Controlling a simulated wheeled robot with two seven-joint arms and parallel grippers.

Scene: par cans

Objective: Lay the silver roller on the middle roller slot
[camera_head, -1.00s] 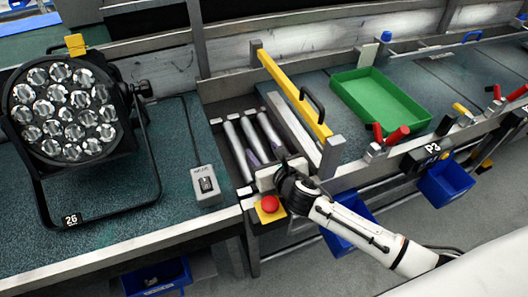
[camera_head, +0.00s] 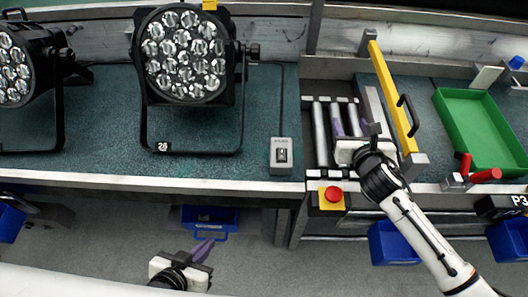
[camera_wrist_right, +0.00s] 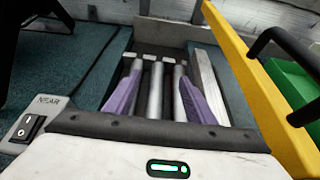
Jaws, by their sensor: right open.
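Three silver rollers lie side by side in the dark roller bay (camera_head: 328,91): a left one (camera_head: 320,135), a middle one (camera_head: 338,106) and a right one (camera_head: 354,115). My right gripper (camera_head: 355,122) is open over the bay. In the right wrist view its purple fingers (camera_wrist_right: 160,76) stand apart, with the middle roller (camera_wrist_right: 155,92) and right roller (camera_wrist_right: 179,88) showing between them. The left finger partly covers the left roller (camera_wrist_right: 134,69). The rollers' near ends are hidden in that view. My left gripper (camera_head: 203,250) hangs low in front of the bench; its finger gap is unclear.
A grey switch box (camera_head: 281,156) stands left of the bay, and a red button (camera_head: 333,194) on yellow is in front. A yellow bar (camera_head: 388,88) with a black handle rises on the right. Par cans (camera_head: 185,60) and a green tray (camera_head: 485,120) flank the area.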

